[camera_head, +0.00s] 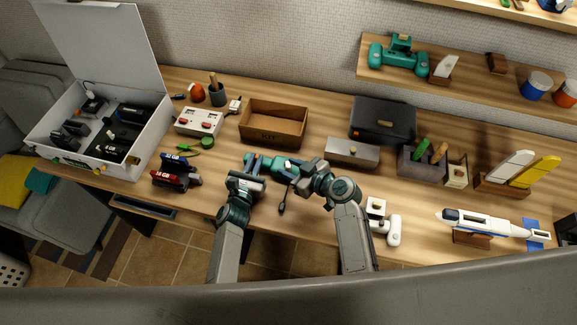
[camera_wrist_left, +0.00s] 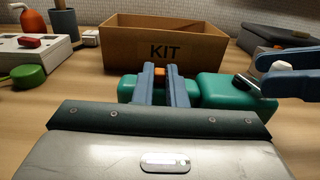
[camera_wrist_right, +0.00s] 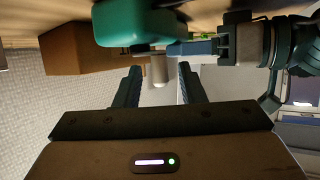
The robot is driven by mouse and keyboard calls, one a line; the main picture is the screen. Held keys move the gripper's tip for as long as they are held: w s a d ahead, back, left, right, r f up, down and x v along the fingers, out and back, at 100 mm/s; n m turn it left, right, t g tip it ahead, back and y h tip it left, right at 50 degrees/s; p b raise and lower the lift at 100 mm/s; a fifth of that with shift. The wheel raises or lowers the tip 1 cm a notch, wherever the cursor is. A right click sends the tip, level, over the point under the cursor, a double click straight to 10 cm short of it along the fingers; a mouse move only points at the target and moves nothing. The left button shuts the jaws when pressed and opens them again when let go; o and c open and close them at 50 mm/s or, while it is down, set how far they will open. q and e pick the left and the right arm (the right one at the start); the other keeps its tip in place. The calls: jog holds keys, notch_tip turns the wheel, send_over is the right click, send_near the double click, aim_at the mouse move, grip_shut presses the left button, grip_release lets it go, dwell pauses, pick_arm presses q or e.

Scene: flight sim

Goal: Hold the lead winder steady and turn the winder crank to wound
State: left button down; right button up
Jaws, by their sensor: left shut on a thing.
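The lead winder (camera_head: 285,166) is a teal body on the table, in front of the kit box. It also shows in the left wrist view (camera_wrist_left: 235,91). My left gripper (camera_head: 256,166) is shut on the winder's left part; its blue fingers (camera_wrist_left: 160,82) straddle it, with a small orange piece between them. The winder's crank has a pale knob (camera_wrist_right: 160,70) and a dark arm (camera_wrist_left: 246,84). My right gripper (camera_wrist_right: 158,88) has its fingers apart, one on each side of the knob, with gaps showing. The knob's far side is hidden.
The open kit box (camera_head: 274,122) stands behind the winder. A grey box (camera_head: 353,153) is at its right, and red and blue packs (camera_head: 170,178) lie at its left. A dark cable with a plug (camera_head: 283,205) hangs toward the table's front edge. A white device (camera_head: 385,222) lies right of my right arm.

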jog(key=v, duration=1.1)
jog(key=shift+f, duration=0.15)
jog(key=w+d+n+g+y, duration=0.4)
jog(key=w+d+n+g, duration=0.1)
jog(key=w+g, duration=0.2)
jog(key=a+f, duration=0.1)
jog(key=a, duration=0.3)
jog(key=a+f+n, duration=0.1)
jog(key=a+f, duration=0.1)
jog(key=a, duration=0.2)
jog(key=a+f+n, duration=0.1)
jog(key=a, duration=0.4)
jog(key=shift+w+f+g, duration=0.25)
jog(key=shift+w+g, duration=0.05)
jog(key=shift+w, duration=0.1)
